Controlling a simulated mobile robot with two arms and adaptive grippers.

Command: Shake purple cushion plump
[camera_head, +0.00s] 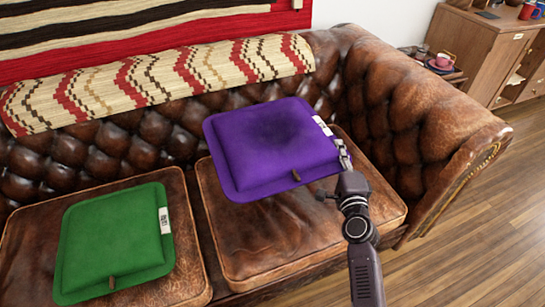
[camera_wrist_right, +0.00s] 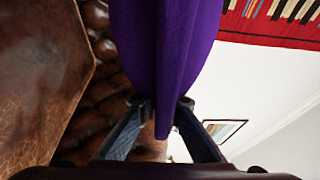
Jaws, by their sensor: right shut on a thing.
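The purple cushion (camera_head: 272,146) is held up above the right seat of the brown leather sofa, with a dark shallow dent in its middle. A white label sits on its right edge and a small brown tab on its front edge. My right gripper (camera_head: 341,158) is shut on the cushion's right edge. In the right wrist view my two fingers (camera_wrist_right: 160,108) pinch the edge of the purple cushion (camera_wrist_right: 165,50), which fills the upper middle. My left gripper is not in view.
A green cushion (camera_head: 115,243) lies on the left sofa seat (camera_head: 190,270). The tufted sofa back and right armrest (camera_head: 440,125) stand close behind and beside the purple cushion. A patterned throw (camera_head: 160,80) covers the backrest top. A wooden cabinet (camera_head: 480,50) stands at the upper right; the floor is clear.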

